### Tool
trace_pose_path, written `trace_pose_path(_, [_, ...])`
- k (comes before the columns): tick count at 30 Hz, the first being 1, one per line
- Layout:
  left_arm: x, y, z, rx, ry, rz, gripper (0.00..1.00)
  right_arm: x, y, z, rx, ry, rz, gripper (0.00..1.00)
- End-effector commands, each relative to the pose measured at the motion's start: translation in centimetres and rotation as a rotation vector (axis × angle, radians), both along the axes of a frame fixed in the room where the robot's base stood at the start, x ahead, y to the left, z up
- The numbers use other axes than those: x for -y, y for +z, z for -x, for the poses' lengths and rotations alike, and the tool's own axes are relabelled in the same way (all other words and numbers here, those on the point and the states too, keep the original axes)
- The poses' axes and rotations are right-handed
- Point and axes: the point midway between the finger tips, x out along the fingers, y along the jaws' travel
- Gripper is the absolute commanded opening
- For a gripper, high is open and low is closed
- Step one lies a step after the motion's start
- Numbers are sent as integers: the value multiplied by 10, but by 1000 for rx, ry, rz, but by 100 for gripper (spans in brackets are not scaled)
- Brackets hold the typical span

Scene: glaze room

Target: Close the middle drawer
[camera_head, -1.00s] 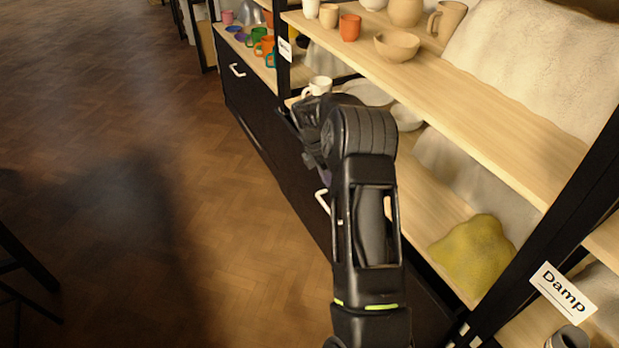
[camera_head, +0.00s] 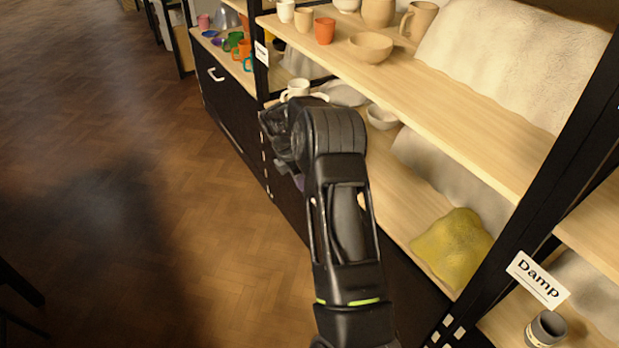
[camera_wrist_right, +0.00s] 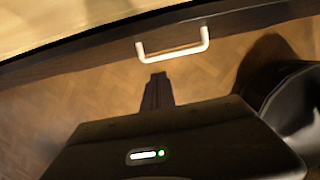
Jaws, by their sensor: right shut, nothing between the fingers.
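The middle drawer (camera_head: 285,200) has a dark front below the wooden shelves, left of my right arm in the head view. It looks flush or nearly flush with the black rack post beside it. Its white handle is hidden behind my arm there, but a white bar handle (camera_wrist_right: 173,51) shows on the dark front in the wrist view. My right gripper (camera_wrist_right: 157,78) is shut and empty, its tips just below that handle in the picture. Whether they touch the front I cannot tell. In the head view my arm hides the fingertips. My left gripper is out of view.
Another dark drawer with a white handle (camera_head: 216,75) is farther along. A yellow lump (camera_head: 453,246) lies on the lower shelf.

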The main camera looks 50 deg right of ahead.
Motion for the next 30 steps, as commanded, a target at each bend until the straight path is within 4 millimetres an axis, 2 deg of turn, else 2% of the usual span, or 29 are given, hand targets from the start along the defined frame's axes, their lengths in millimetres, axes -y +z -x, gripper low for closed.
trace_pose_path(1, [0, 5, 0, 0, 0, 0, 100, -3, 13, -3, 3, 2, 2, 0])
trace_pose_path(6, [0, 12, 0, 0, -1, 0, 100, -12, 51, -5, 3, 2, 1, 0])
trace_pose_path(12, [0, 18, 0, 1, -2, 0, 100, -21, 85, -8, 2, 1, 1, 0])
trace_pose_path(18, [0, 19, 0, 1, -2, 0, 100, -24, 97, -8, 0, 0, 0, 0])
trace_pose_path(27, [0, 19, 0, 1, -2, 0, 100, -24, 97, -8, 0, 2, 0, 0])
trace_pose_path(30, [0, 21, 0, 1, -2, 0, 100, -35, 99, -16, 3, 23, -3, 0])
